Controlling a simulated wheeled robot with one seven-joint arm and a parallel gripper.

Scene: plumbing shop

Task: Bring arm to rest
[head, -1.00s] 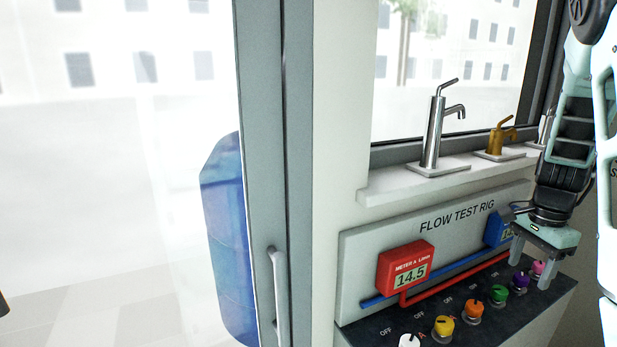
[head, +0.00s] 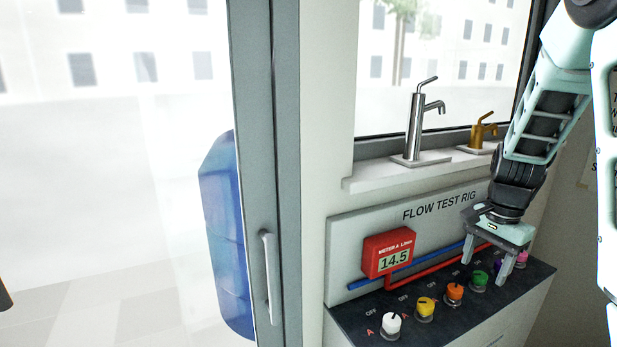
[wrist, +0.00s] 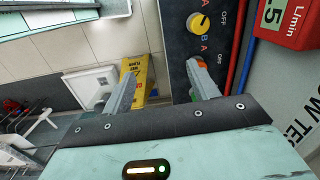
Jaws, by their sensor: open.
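My gripper (head: 485,275) is on the right of the head view, pointing down over the right part of the flow test rig (head: 440,320). Its fingers are apart with nothing between them, also in the wrist view (wrist: 155,88). Near the fingers are a green knob (head: 477,281) and a pink knob (head: 521,258). Further left in the row are an orange knob (head: 454,292), a yellow knob (head: 425,307) and a white knob (head: 391,323). A purple knob is mostly hidden behind a finger. Whether a fingertip touches any knob I cannot tell.
The red meter (head: 388,256) reads 14.5 on the rig's back panel. Red and blue pipes run behind the knobs. A steel tap (head: 416,130) and a brass tap (head: 482,132) stand on the sill above. A glass door with a handle (head: 270,278) is at left.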

